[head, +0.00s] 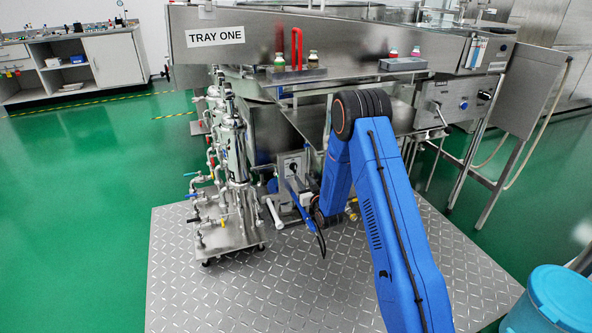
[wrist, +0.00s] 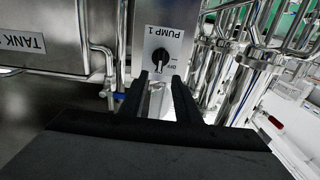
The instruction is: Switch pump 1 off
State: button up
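The pump 1 switch is a black rotary knob (wrist: 160,57) on a pale plate (wrist: 176,43) labelled PUMP 1, in the upper middle of the wrist view. A light mark on the knob points down the picture; the small lettering beside it is too small to read surely. In the head view the switch box (head: 292,164) stands low under the machine, left of my arm. My gripper (wrist: 160,80) is open and empty. Its two black fingers point at the knob, one to either side of its line, with the tips apart from it and short of the plate.
A tank with a label (wrist: 30,43) and steel pipe lie left of the switch in the wrist view. Steel pipes (wrist: 222,70) crowd the right. In the head view a filter cart (head: 232,165) stands left of the box, and the TRAY ONE machine body (head: 262,35) overhangs it.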

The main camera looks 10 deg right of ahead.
aim_at(295, 167)
jog(key=w, duration=0.3)
jog(key=w+a, duration=0.1)
jog(key=w, duration=0.5)
jog(key=shift+w+a, duration=0.2)
jog(key=shift+a, duration=0.1)
jog(key=shift+c, duration=0.3)
grip_shut()
